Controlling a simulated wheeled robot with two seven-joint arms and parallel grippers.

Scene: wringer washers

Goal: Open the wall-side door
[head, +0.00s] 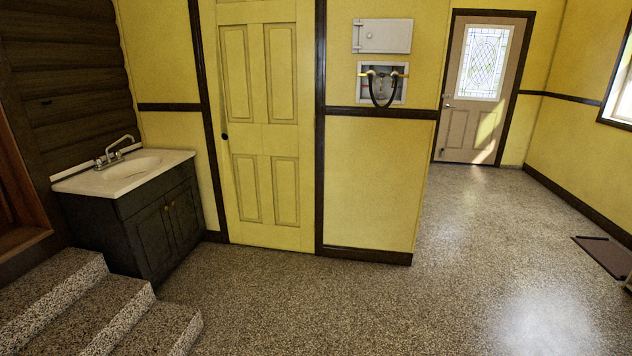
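A yellow panelled door (262,140) stands shut in the yellow wall, left of the middle of the head view. It has a dark frame and a small dark knob (224,136) on its left edge. A second door (482,88), pale with a patterned glass pane, is shut in the far wall at the upper right. Its small handle (448,106) is on its left side. I cannot tell from the view alone which one is the wall-side door. Neither of my grippers shows.
A dark sink cabinet (158,232) with a white basin top (126,172) stands left of the yellow door. Stone steps (92,300) fill the lower left. A wall box with hoses (382,84) hangs right of the door. A dark mat (604,256) lies far right. The speckled floor (400,305) is clear.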

